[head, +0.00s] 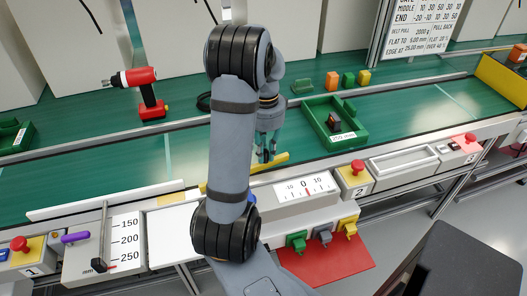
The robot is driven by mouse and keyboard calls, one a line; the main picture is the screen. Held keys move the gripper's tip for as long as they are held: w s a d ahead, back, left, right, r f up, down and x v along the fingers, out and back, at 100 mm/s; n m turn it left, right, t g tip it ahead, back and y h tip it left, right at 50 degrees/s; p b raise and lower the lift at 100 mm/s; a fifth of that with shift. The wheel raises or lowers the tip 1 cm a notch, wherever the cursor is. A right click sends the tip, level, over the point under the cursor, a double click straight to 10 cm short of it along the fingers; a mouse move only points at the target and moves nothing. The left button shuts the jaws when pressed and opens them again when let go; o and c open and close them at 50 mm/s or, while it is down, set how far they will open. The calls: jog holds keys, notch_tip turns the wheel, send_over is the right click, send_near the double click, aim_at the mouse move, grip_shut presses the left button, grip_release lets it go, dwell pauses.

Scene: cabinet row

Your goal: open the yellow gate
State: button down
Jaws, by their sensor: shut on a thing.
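The yellow gate (275,161) is a thin yellow bar at the near edge of the green belt, in the middle of the head view. It slants from lower left to upper right, and my arm hides its middle part. My gripper (265,157) points down at the bar from above and is shut on it near its right end. The fingertips are small and partly hidden by the arm.
A green tray (352,138) stands on the belt right of my gripper. A white rail (105,202) runs along the near edge. A dial panel (304,190) and red button box (356,179) lie in front.

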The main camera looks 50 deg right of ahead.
jog(key=c, duration=1.7)
grip_release()
notch_tip(320, 180, up, 12)
jog(key=shift+r, duration=0.1)
